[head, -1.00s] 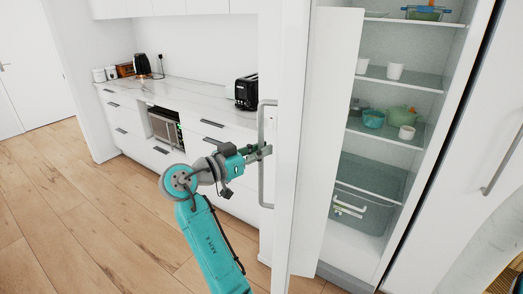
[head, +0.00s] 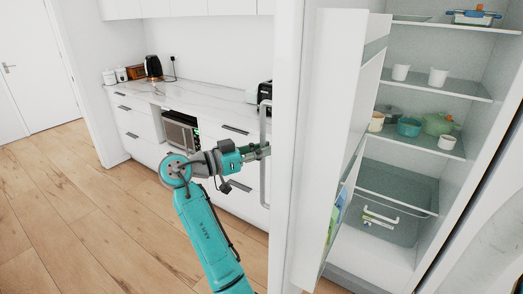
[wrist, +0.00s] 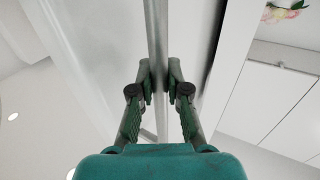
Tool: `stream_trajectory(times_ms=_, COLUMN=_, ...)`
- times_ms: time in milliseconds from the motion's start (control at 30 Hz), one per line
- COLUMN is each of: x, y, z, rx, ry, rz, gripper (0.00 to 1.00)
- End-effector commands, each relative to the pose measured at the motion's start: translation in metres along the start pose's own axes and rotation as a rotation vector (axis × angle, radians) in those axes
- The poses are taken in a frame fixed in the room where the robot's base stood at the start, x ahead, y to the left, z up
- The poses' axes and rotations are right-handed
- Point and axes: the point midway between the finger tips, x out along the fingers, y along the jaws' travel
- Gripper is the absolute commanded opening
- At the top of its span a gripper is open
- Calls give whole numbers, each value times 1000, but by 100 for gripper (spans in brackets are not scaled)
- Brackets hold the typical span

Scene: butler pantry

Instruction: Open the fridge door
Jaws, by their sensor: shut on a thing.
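The white fridge door (head: 335,130) stands swung open at the centre of the head view, its edge towards me and its inner side facing right. Its long grey vertical handle (head: 263,180) is on the outer side, at the left. My gripper (head: 266,150) is shut on the handle. In the wrist view my gripper (wrist: 160,80) has its two fingers on either side of the handle bar (wrist: 156,30). The open fridge interior (head: 400,175) shows shelves with white cups, a teal bowl, a green pot and a clear drawer (head: 385,225).
A white counter (head: 205,90) with drawers, a built-in microwave (head: 180,131), a black toaster (head: 264,94) and a black kettle (head: 153,67) runs behind the door on the left. Wooden floor (head: 80,210) lies clear at the left.

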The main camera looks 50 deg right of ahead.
Motion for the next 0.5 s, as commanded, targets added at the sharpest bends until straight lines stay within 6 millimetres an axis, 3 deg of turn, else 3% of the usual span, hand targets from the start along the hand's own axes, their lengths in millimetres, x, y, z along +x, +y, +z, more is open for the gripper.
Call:
stream_trajectory(times_ms=433, x=0, y=0, z=1, rx=-1, ry=-1, rz=5, gripper=0)
stream_trajectory(times_ms=467, x=0, y=0, z=1, rx=-1, ry=-1, rz=5, gripper=22)
stream_trajectory(times_ms=500, x=0, y=0, z=1, rx=-1, ry=-1, rz=5, gripper=32)
